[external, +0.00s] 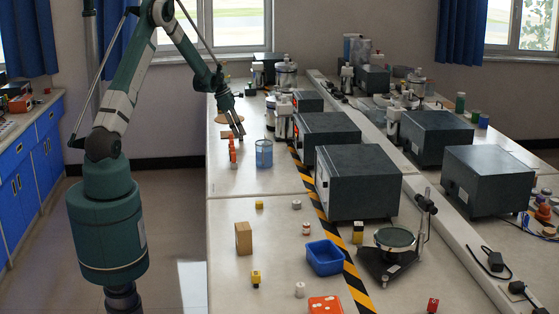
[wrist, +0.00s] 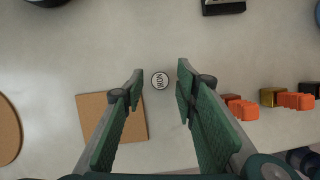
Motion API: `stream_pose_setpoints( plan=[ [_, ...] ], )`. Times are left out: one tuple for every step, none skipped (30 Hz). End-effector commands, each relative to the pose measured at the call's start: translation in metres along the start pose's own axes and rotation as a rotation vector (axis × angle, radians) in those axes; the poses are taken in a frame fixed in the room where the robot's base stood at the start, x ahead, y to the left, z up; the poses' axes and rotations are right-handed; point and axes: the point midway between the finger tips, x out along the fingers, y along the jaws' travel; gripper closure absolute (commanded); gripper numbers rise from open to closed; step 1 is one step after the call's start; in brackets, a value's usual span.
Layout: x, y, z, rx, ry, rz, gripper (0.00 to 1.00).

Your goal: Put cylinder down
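In the wrist view, a small upright cylinder (wrist: 160,80), seen from above with dark lettering on its pale round top, stands between the tips of my gripper (wrist: 161,76). A gap shows on both sides of it, so the green fingers are open and apart from it. It appears to rest on the grey table. In the external view my gripper (external: 236,133) points down low over the far left part of the table (external: 228,180). I cannot make out this cylinder there.
A square cork mat (wrist: 120,118) lies beside the left finger, with a round cork mat (wrist: 8,130) farther left. Orange-and-dark pieces (wrist: 240,108) stand to the right. A blue beaker (external: 264,153) and dark boxes (external: 357,181) stand right of my gripper. A blue tray (external: 324,257) is nearer.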

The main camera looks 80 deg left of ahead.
Motion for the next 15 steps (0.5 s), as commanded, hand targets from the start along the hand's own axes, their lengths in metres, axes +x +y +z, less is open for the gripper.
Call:
stream_pose_setpoints(
  plan=[
    [-0.005,0.000,0.000,-0.001,0.000,0.000,0.70],
    [-0.008,0.000,0.000,-0.001,0.000,0.000,0.70],
    [-0.012,0.000,-0.001,-0.001,0.000,0.000,0.70],
    [-0.016,0.000,-0.001,-0.001,0.000,0.000,0.70],
    [-0.020,0.000,0.000,-0.001,0.000,0.000,0.70],
    [-0.025,0.000,0.000,-0.001,0.000,0.000,0.70],
    [-0.030,0.000,0.000,-0.001,0.000,0.000,0.70],
    [-0.034,0.000,0.000,-0.001,0.000,0.000,0.70],
    [-0.041,0.000,0.000,-0.001,0.000,0.000,0.70],
    [-0.046,-0.001,0.000,-0.001,0.000,0.000,0.70],
    [-0.051,0.000,0.000,-0.001,0.000,0.000,0.70],
    [-0.057,0.000,0.000,-0.001,0.000,0.000,0.70],
    [-0.062,0.000,0.000,-0.001,0.000,0.000,0.70],
    [-0.068,0.000,0.000,-0.001,0.000,0.000,0.70],
    [-0.074,-0.001,0.000,-0.001,0.000,0.000,0.70]
  ],
)
